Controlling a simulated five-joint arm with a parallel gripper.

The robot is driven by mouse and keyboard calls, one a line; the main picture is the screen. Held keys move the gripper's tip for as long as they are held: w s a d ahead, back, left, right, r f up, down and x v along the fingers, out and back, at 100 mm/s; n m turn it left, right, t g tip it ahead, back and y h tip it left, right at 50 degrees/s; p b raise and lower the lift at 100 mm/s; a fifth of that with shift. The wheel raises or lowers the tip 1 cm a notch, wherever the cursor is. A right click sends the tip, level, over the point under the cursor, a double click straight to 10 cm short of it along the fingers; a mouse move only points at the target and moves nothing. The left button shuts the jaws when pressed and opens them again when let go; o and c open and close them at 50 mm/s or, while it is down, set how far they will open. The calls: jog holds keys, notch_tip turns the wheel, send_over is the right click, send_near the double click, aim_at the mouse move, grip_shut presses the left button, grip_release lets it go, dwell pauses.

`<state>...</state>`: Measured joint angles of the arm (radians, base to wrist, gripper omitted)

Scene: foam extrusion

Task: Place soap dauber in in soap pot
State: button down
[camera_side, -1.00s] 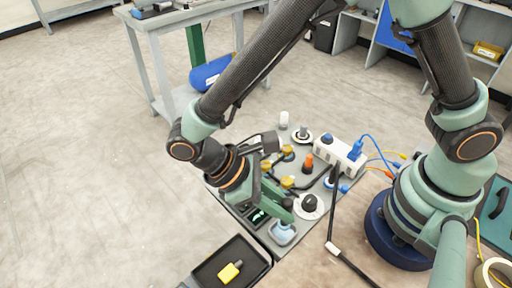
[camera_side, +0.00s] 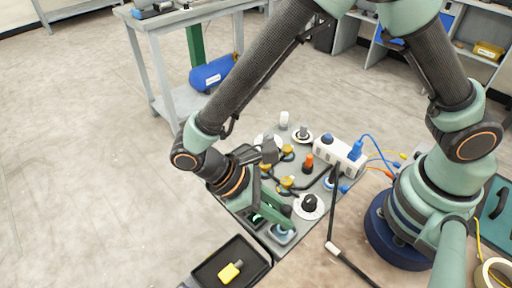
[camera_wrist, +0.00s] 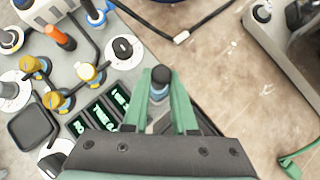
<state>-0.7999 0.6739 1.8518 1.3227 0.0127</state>
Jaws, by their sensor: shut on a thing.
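My gripper (camera_side: 286,213) points down over the front right corner of the grey panel. In the wrist view, its two green fingers (camera_wrist: 161,82) are shut on the soap dauber (camera_wrist: 161,74), whose dark rounded top shows between the tips. The dauber's lower part is mostly hidden by the fingers. The soap pot (camera_side: 284,238), a small pale square container with light blue inside, sits directly under the fingertips in the side view. In the wrist view the pot is largely hidden behind the gripper. I cannot tell whether the dauber's lower end is inside the pot.
A black knob on a white disc (camera_side: 310,205) stands close to the right of my gripper. A white power strip (camera_side: 341,155) with a blue plug lies behind. A black tray (camera_side: 250,262) with a yellow bottle (camera_side: 230,271) is in front left. A black cable runs at right.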

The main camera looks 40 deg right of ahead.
jog(key=shift+f, duration=0.4)
jog(key=c, duration=0.6)
grip_release()
jog(key=shift+c, duration=0.2)
jog(key=v, duration=1.1)
jog(key=w+d+r+m+t+y, duration=0.2)
jog(key=w+d+r+y, duration=0.1)
jog(key=w+d+r, duration=0.15)
jog(key=d+r+m+t+y, duration=0.1)
jog(key=d+r+m+t, duration=0.2)
jog(key=d, duration=0.7)
jog(key=d+r+m+t+y, duration=0.1)
jog(key=d+r+m+t, duration=0.3)
jog(key=d, duration=0.6)
jog(key=shift+r+t+y, duration=0.2)
jog(key=shift+t+y, duration=0.2)
jog(key=shift+t, duration=0.7)
